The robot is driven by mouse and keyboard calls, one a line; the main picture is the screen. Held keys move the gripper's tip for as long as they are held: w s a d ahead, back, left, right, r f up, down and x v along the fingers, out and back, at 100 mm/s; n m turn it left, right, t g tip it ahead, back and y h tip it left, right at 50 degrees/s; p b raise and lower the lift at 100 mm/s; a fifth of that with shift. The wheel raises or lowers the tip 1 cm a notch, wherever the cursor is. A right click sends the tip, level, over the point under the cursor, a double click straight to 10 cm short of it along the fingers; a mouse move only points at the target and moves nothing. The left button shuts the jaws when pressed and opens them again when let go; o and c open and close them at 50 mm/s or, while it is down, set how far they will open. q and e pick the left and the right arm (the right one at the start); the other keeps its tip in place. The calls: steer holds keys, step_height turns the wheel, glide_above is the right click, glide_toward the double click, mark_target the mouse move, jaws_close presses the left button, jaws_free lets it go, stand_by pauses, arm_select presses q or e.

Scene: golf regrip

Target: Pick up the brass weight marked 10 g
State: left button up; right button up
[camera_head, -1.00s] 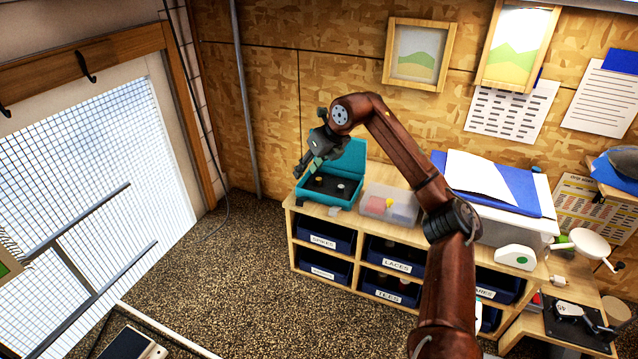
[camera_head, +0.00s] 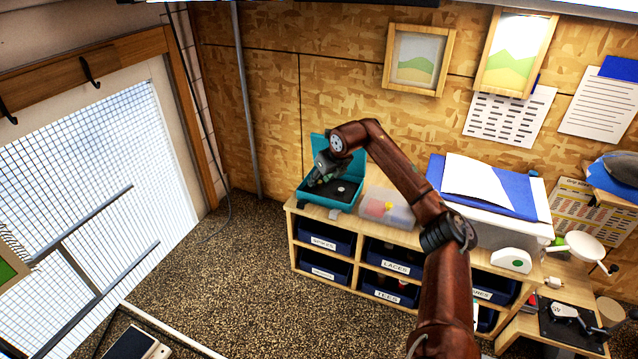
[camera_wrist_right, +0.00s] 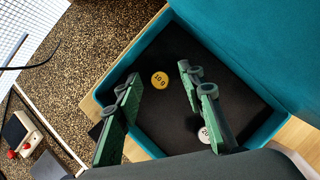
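The brass weight marked 10 g (camera_wrist_right: 159,80) is a small round gold disc on the dark floor of a teal open case (camera_head: 331,202). In the right wrist view it appears between my right gripper's fingertips (camera_wrist_right: 157,84), which are apart and not touching it. In the head view the right gripper (camera_head: 317,181) reaches down into the case, and the brass weight is hidden behind it. A silver weight (camera_wrist_right: 204,135) lies in the same case, partly covered by a finger in the wrist view; it also shows in the head view (camera_head: 341,189). My left gripper is not in view.
The case's raised lid (camera_wrist_right: 250,40) stands on the wall side. A clear container (camera_head: 388,207) with coloured items is right of the case on the wooden shelf (camera_head: 290,203). Labelled blue bins (camera_head: 322,236) are below. Floor to the left is open.

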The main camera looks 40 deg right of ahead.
steer(key=shift+s, duration=0.1)
steer(key=shift+c, duration=0.3)
steer(key=shift+c, duration=0.8)
steer(key=c, duration=0.7)
steer(key=shift+o, duration=0.2)
steer(key=shift+r, duration=0.1)
